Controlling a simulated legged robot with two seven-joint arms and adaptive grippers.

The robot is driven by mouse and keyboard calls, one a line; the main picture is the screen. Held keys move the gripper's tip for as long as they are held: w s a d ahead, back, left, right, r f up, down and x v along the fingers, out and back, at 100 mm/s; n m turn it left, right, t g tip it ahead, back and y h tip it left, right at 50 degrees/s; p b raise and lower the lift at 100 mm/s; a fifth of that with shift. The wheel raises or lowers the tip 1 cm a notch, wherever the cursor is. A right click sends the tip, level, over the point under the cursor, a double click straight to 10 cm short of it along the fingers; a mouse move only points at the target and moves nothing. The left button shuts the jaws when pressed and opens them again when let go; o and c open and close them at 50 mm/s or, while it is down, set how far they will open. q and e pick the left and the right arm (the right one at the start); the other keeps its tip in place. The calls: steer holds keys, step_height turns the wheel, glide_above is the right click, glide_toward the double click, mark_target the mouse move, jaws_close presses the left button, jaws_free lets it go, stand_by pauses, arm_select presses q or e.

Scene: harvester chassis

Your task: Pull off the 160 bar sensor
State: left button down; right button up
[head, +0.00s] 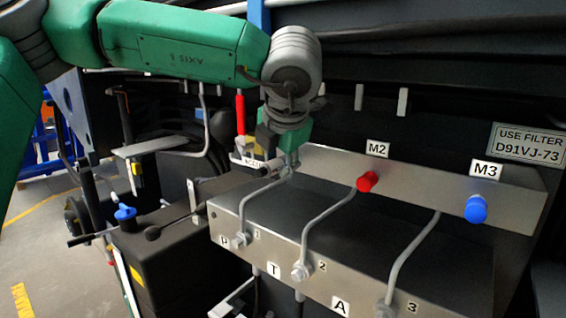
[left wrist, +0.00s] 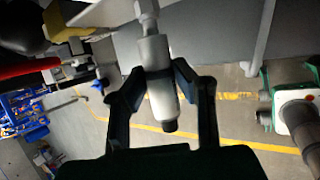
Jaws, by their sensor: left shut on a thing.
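A silver cylindrical sensor with a dark end (left wrist: 160,85) sits between the two fingers of my left gripper (left wrist: 158,75) in the left wrist view. The gripper is shut on it from both sides. The sensor's upper end meets a metal fitting (left wrist: 147,14). In the head view my left gripper (head: 283,162) is at the left end of the metal bracket (head: 420,188), and hides most of the sensor there. No pressure marking on the sensor is readable. A red sensor (head: 367,181) is at label M2 and a blue one (head: 476,209) at M3. My right gripper does not show.
Bent pipes (head: 325,212) run from the bracket down to the metal block (head: 330,238). A red-handled part (head: 240,113) stands close left of my left gripper. A black tank with a blue cap (head: 125,212) is at lower left. Open floor lies farther left.

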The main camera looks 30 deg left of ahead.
mark_target(267, 165)
arm_select(q)
steer(key=shift+s+a, duration=0.2)
steer(key=shift+s, duration=1.4)
